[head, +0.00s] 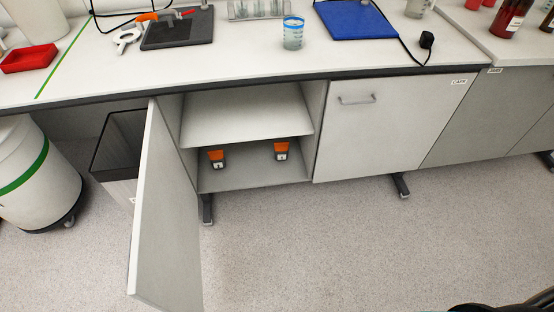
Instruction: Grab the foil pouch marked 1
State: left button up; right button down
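Two small pouches stand on the floor of an open cupboard (250,178) under the bench. Each has an orange upper part, a dark lower part and a small white label. The left pouch (216,154) stands near the cupboard's left side. The right pouch (281,149) stands farther right, apart from it. The marks on the labels are too small to read, so I cannot tell which pouch is marked 1.
The cupboard door (165,215) is swung open toward me on the left. A shelf (245,115) hangs above the pouches. A closed cupboard door (390,130) is to the right. A dark bin (118,145) and a white drum (35,170) stand left. The floor in front is clear.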

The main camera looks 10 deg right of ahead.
aim_at(282, 148)
jog(key=i+l+u, duration=1.05)
jog(key=l, duration=0.35)
